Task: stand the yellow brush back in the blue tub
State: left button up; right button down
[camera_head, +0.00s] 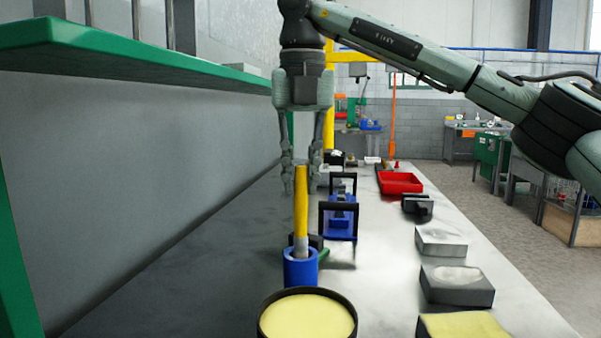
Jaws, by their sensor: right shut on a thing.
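The yellow brush (301,212) is upright, with its yellow handle up and a grey lower part. Its lower end reaches the mouth of the blue tub (300,272), and the tip is hidden inside it. My right gripper (301,187) points down from above, with its fingers on either side of the top of the brush handle, shut on it. The blue tub stands upright on the bench. My left gripper is not in view.
A round dark pan of yellow stuff (308,318) stands just in front of the tub. A blue, black-framed device (340,215) is behind it. Grey blocks (456,284) line the right side, with a red tray (400,182) farther back. A green shelf (120,50) overhangs at left.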

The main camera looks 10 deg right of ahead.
aim_at(300, 194)
jog(key=shift+f+b, duration=1)
jog(key=shift+f, duration=0.6)
jog(key=c, duration=1.4)
grip_release()
jog(key=shift+o, duration=0.2)
jog(key=shift+r, duration=0.1)
jog(key=r, duration=0.8)
jog(key=s+r, duration=0.1)
jog(key=r, duration=0.3)
